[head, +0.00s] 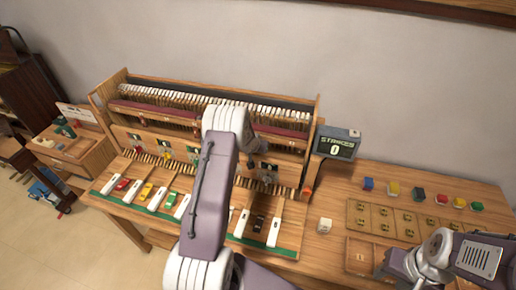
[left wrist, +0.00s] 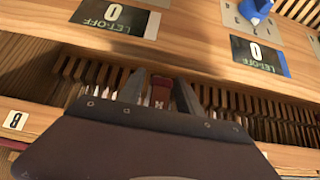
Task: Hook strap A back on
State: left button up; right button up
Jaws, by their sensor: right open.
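The piano action model (head: 215,100) stands on the wooden bench. My right gripper (head: 394,264) is open at the lower right, over the bench.
A strikes display (head: 335,143) reads 0. Several coloured blocks (head: 392,188) and a slotted wooden tray (head: 352,222) are on the right. Let-off displays (left wrist: 115,17) reading 0 hang above my left gripper.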

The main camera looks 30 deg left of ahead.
pick_arm(q)
jog(key=v, duration=0.9)
jog(key=shift+b, duration=0.4)
jog(key=shift+f, duration=0.1)
